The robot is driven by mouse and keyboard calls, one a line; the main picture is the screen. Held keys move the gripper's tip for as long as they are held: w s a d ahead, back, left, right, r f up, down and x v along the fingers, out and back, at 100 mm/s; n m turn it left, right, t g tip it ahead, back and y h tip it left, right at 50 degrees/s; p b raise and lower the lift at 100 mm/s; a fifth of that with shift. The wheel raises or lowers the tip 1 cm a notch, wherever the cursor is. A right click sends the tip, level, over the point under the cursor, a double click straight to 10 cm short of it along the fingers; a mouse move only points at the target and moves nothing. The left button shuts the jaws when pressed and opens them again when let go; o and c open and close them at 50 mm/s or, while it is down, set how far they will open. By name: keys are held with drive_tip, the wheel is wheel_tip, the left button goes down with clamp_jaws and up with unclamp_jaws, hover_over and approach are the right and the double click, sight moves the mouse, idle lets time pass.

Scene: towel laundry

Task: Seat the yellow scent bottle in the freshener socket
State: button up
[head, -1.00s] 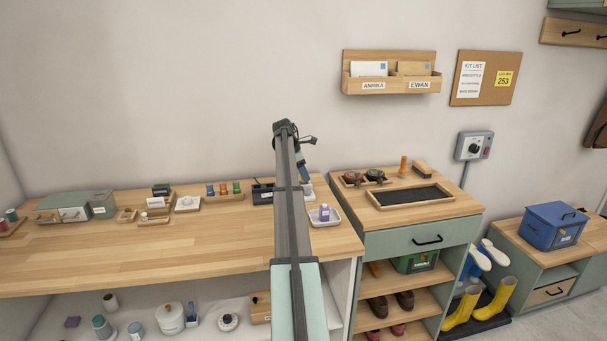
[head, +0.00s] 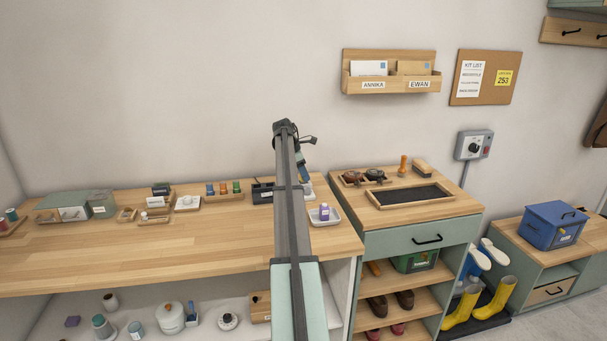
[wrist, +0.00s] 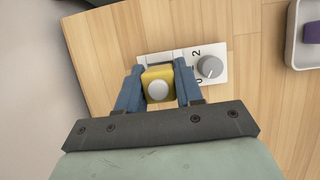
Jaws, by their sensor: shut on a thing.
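In the wrist view my gripper (wrist: 160,90) has its two blue fingers closed on the sides of the yellow scent bottle (wrist: 158,73), whose round pale top faces the camera. Just beyond the bottle is the white freshener unit (wrist: 221,50) with a grey dial and printed numbers. The bottle overlaps the unit's left part in this view and hides the socket. I cannot tell whether the bottle is in the socket or above it. In the head view my arm hides the bottle, and only a bit of the white unit (head: 308,190) shows beside it.
A white tray (head: 335,220) with a purple bottle (head: 324,213) stands right of my arm; its edge also shows in the wrist view (wrist: 292,50). A dark box (head: 263,193) stands left of the arm. The front of the wooden counter (head: 150,255) is clear.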

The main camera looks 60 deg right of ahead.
drive_tip(key=shift+f, duration=0.4)
idle(0.5)
drive_tip(key=o, duration=1.1)
drive_tip(key=shift+o, duration=0.4)
drive_tip(key=o, duration=0.4)
drive_tip(key=shift+r, duration=3.5)
